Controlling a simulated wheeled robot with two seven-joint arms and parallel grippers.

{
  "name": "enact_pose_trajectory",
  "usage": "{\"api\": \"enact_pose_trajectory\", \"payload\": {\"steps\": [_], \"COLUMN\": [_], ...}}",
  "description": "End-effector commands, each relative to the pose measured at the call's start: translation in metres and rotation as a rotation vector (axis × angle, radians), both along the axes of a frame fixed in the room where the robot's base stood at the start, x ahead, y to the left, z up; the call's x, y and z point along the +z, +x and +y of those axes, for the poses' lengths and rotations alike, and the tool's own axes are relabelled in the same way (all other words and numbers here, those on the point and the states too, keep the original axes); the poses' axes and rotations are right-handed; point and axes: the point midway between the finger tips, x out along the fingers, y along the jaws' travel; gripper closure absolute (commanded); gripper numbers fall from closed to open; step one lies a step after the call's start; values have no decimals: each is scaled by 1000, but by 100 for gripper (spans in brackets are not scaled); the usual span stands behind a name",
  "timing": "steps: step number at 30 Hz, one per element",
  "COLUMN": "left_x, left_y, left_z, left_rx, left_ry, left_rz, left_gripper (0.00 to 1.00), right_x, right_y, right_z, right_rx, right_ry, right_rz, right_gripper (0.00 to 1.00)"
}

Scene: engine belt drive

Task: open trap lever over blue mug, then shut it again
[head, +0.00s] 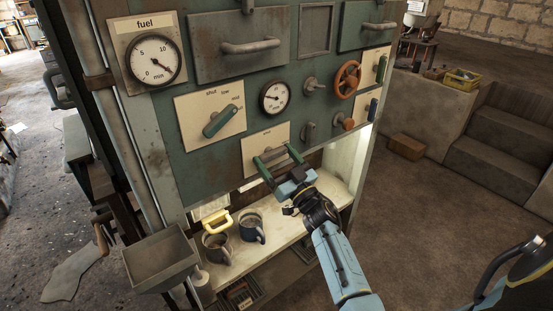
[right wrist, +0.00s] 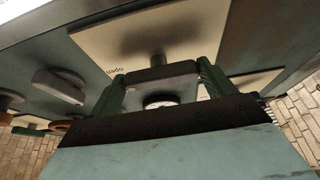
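A dark blue mug (head: 251,228) stands upright on the pale shelf below the machine panel. Above it, a cream plate (head: 256,147) carries a grey lever handle, which shows in the right wrist view (right wrist: 160,74) and is mostly hidden by my gripper in the head view. My right gripper (head: 279,159) is at this plate, its green fingers spread wide. In the right wrist view, the fingers (right wrist: 160,88) stand on either side of the handle's ends, very close to it; I cannot tell whether they touch. My left gripper is not in view.
A green-handled lever (head: 221,121), an orange wheel (head: 347,79) and a gauge (head: 274,97) surround the plate. A metal tray (head: 160,259) juts out at lower left.

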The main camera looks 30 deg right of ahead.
Motion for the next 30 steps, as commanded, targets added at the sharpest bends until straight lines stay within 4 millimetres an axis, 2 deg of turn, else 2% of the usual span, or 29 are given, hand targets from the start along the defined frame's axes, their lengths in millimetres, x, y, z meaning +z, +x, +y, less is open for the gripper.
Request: {"api": "enact_pose_trajectory", "payload": {"steps": [1,5,17,30], "left_x": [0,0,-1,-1], "left_y": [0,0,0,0], "left_z": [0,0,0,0], "left_rx": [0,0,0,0], "left_ry": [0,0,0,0], "left_rz": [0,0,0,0], "left_gripper": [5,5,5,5], "right_x": [0,0,-1,0], "right_y": [0,0,0,0], "right_z": [0,0,-1,-4], "right_rx": [0,0,1,2], "right_ry": [0,0,-86,-455], "right_rz": [0,0,-5,-34], "right_gripper": [25,41,41,41]}}
